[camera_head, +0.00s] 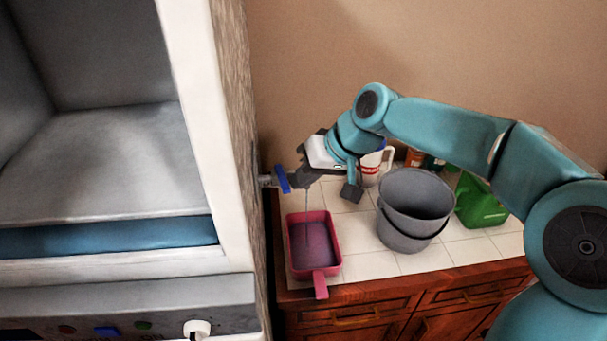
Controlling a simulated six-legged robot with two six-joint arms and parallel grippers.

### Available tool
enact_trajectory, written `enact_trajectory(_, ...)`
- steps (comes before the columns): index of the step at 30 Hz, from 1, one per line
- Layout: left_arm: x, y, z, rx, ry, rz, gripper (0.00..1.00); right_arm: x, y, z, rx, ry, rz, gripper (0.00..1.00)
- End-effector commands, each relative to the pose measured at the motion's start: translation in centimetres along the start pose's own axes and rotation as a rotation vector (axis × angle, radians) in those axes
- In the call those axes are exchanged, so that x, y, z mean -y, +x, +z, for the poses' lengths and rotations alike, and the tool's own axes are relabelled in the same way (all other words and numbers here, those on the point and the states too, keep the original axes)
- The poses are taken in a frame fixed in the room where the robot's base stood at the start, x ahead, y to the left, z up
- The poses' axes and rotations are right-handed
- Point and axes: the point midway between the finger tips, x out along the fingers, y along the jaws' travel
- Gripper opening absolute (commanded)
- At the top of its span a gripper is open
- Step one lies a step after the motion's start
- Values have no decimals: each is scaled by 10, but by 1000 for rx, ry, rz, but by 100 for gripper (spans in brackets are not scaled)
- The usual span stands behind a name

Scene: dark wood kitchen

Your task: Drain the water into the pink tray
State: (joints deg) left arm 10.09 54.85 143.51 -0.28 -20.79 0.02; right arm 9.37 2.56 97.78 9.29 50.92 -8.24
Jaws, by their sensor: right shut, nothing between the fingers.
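The pink tray (320,283) sits on the white tiled counter beside the white machine, its handle pointing toward me. Dark, greyish-purple liquid covers its floor. A thin stream of water (307,208) falls into it from above. A blue valve handle (283,180) on a short pipe sticks out of the machine's side. My right gripper (303,178) is shut and empty just right of the blue handle, above the tray's back end. It hides the spot where the stream starts; I cannot tell whether it touches the handle. My left gripper is out of view.
A grey bucket (410,200) stands right of the tray, with a green container (480,203) beyond it. A white jug (371,170) stands behind, partly hidden by my right arm. The white machine (215,120) fills the left. Wooden drawers (350,312) lie below the counter.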

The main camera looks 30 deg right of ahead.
Motion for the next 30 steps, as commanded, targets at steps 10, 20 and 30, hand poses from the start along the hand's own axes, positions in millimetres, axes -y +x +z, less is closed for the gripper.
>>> enact_trajectory(10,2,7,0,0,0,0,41,16,9,4,0,-4,-3,0)
enact_trajectory(20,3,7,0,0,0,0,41,20,10,5,6,1,-5,0)
enact_trajectory(30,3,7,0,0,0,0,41,10,8,0,8,2,-5,0)
